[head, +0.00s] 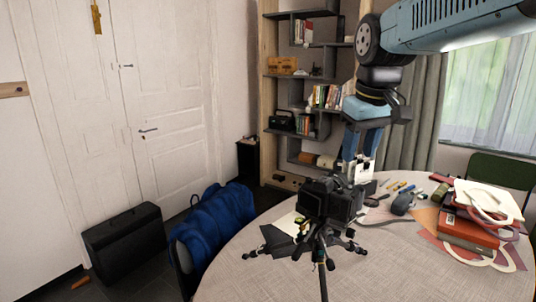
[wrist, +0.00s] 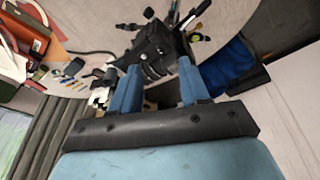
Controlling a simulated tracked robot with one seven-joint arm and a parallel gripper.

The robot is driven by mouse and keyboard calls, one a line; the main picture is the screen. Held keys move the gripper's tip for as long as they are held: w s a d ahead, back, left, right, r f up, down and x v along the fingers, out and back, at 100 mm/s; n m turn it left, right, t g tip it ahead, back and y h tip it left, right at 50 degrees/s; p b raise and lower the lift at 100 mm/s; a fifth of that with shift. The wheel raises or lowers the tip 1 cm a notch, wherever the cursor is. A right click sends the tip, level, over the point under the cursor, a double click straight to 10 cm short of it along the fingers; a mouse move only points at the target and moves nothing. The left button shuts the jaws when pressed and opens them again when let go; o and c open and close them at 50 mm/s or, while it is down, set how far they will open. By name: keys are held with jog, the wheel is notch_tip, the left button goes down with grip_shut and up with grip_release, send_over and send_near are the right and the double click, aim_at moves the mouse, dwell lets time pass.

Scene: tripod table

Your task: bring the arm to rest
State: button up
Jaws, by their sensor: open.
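My gripper (head: 358,170) points down from my blue arm in the head view, just behind and right of a black camera (head: 327,200) on a small tripod. In the wrist view my gripper (wrist: 158,70) shows two blue fingers, spread apart, with nothing held between them. The camera (wrist: 155,48) lies beyond the fingertips there. I cannot tell the exact gap between fingers and camera.
A blue jacket (head: 213,222) hangs over a chair at the left. A shelf (head: 270,110) stands behind. The table's front is clear.

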jog(key=s+d+f+m+t, duration=0.2)
jog(key=s+d+f+m, duration=0.2)
jog(key=s+f, duration=0.3)
jog(key=s, duration=0.4)
jog(key=shift+s+d+f+t, duration=0.15)
jog(key=shift+d+f+t, duration=0.15)
jog(key=shift+t, duration=0.1)
